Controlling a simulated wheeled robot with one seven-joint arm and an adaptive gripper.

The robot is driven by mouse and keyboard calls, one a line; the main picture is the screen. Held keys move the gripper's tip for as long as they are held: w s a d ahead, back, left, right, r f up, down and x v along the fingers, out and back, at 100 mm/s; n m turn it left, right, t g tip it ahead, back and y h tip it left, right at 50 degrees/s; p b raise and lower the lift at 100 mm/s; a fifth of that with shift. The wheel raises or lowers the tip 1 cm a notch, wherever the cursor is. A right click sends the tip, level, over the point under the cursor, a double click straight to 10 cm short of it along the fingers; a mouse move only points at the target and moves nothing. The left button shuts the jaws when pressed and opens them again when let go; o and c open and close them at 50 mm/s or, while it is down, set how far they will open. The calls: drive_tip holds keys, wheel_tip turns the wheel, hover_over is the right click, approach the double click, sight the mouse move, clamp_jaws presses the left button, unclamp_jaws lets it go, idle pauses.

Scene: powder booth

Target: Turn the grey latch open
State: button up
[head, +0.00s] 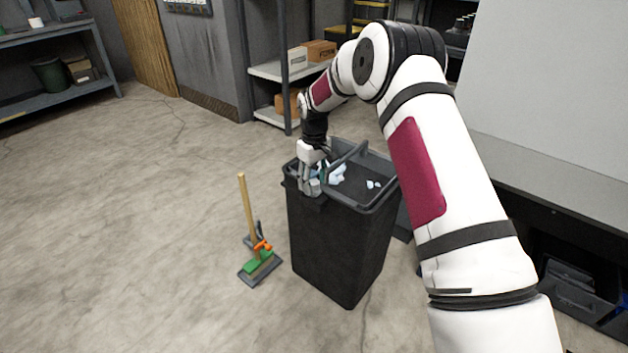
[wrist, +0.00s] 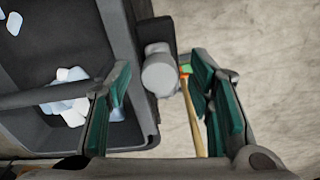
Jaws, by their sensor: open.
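The grey latch (wrist: 160,72) shows in the wrist view as a rounded grey knob on a dark mount at the outer side of the black bin's rim (wrist: 133,60). My gripper (wrist: 161,82) is open, with one green-padded finger on each side of the latch in the picture. The left finger overlaps the bin's inside. I cannot tell whether either finger touches the latch. In the head view my gripper (head: 311,185) is at the near left corner of the black bin (head: 335,245) and hides most of the latch.
White-blue crumpled scraps (wrist: 68,97) lie in the bin, and a bar crosses its top. A broom (head: 246,215) with a wooden handle and green head stands on the floor left of the bin. Shelving (head: 275,70) stands behind.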

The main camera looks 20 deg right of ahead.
sight(314, 182)
wheel_tip(314, 182, up, 12)
idle(0.6)
drive_tip(key=s+r+m+h, duration=0.1)
drive_tip(key=s+r, duration=0.8)
drive_tip(key=s, duration=0.3)
drive_tip(key=s+r+m, duration=0.1)
drive_tip(key=s+r, duration=0.8)
drive_tip(key=s, duration=0.2)
drive_tip(key=s+f+m, duration=0.2)
drive_tip(key=s, duration=1.3)
drive_tip(key=s+f+m, duration=0.1)
drive_tip(key=s+f, duration=0.1)
drive_tip(key=s, duration=1.3)
wheel_tip(314, 182, up, 23)
drive_tip(key=t+y+p, duration=0.1)
drive_tip(key=t+p, duration=0.3)
drive_tip(key=p, duration=1.7)
